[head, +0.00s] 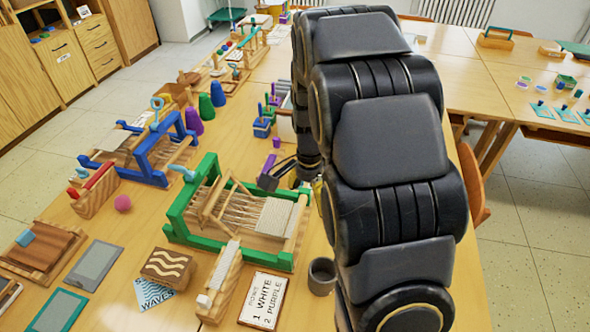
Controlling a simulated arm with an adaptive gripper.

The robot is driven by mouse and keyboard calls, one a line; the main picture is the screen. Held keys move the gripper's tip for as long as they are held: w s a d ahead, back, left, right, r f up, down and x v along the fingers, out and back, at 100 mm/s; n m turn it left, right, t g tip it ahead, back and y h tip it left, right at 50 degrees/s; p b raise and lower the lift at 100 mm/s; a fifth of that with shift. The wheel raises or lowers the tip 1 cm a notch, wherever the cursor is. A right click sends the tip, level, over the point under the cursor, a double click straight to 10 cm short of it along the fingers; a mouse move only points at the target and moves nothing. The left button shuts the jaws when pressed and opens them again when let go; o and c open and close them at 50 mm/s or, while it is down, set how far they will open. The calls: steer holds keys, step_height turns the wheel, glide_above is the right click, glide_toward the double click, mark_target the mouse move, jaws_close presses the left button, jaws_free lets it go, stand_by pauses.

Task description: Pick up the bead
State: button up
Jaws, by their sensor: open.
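A small round pink ball (123,203), the most bead-like thing I see, lies on the table at the left, beside a wooden block with a red top. My gripper (273,178) is open beyond the green loom, to the right of the ball and well apart from it. A purple peg-like piece (269,162) shows right at the gripper's fingers; I cannot tell whether it touches them. My arm hides part of the table behind and to the right of the gripper.
A green loom (180,218) and a blue loom (155,170) stand on the table. Purple and green cones (206,106) stand farther back. A card reading "1 WHITE 2 PURPLE" (263,300) and a grey cup (322,276) are at the front. Bare table surrounds the ball's near side.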

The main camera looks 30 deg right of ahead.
steer(key=w+d+f+m, duration=0.1)
steer(key=d+f+m, duration=0.2)
steer(key=d+f, duration=0.1)
steer(key=w+d+f+m, duration=0.1)
steer(key=d+f+m, duration=0.1)
steer(key=d+f, duration=0.1)
steer(key=w+d+f+m, duration=0.1)
steer(key=d+f+m, duration=0.2)
steer(key=d+f, duration=0.1)
steer(key=shift+w+d+f+m+t, duration=0.1)
steer(key=shift+d+f+m+t, duration=0.05)
steer(key=shift+f, duration=0.25)
steer(key=shift+w+d+f+m+t, duration=0.1)
steer(key=shift+d+f+m+t, duration=0.05)
steer(key=shift+f, duration=0.25)
step_height(320, 180, down, 3)
steer(key=shift+r, duration=0.2)
steer(key=shift+w+f, duration=0.2)
steer(key=shift+f, duration=1.15)
steer(key=shift+w+f, duration=0.2)
steer(key=shift+f, duration=1.1)
steer(key=c, duration=0.9)
